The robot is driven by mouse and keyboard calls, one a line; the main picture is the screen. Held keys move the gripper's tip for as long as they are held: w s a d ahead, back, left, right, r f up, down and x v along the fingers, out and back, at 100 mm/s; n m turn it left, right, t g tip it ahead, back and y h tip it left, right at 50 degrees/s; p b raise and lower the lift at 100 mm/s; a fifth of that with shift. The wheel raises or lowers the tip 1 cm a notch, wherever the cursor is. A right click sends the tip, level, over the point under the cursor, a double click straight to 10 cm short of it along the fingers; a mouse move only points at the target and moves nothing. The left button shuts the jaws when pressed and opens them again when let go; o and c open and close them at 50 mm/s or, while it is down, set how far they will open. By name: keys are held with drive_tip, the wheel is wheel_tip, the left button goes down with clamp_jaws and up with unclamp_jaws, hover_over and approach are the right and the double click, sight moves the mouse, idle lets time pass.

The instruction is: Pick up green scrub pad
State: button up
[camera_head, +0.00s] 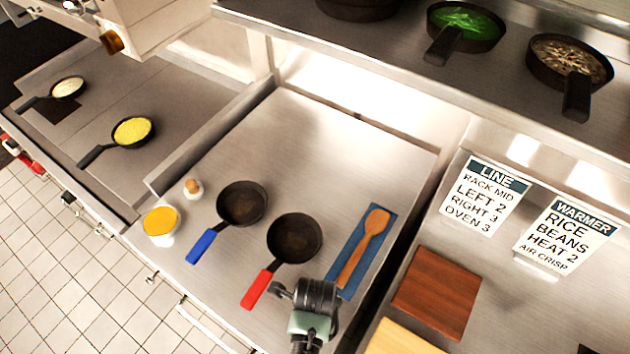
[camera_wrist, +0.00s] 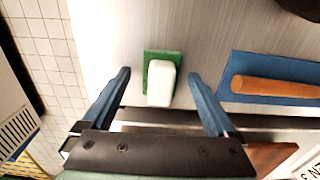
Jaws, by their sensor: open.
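In the wrist view, the green scrub pad (camera_wrist: 148,57) lies on the steel counter with a white, rounded block on its top face, so mostly its green edges show. It sits between and just beyond the two fingertips of my gripper (camera_wrist: 160,76), which is open and empty. No contact between fingers and pad shows. In the head view, my gripper (camera_head: 296,292) hangs over the front of the counter, right of the red-handled pan, and the pad is hidden there.
A blue mat (camera_head: 352,281) with a wooden spatula (camera_head: 366,243) lies close on the right. A red-handled pan (camera_head: 294,238) and blue-handled pan (camera_head: 241,204) stand behind and left. A brown board (camera_head: 437,292) is right. The counter's front edge is near.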

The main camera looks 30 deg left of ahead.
drive_tip(key=c, duration=1.5)
drive_tip(key=shift+o, duration=0.2)
wheel_tip(320, 180, up, 10)
drive_tip(key=shift+r+b, duration=0.1)
drive_tip(key=shift+b, duration=0.45)
drive_tip(key=o, duration=0.7)
drive_tip(key=c, duration=0.5)
drive_tip(key=shift+w, duration=0.1)
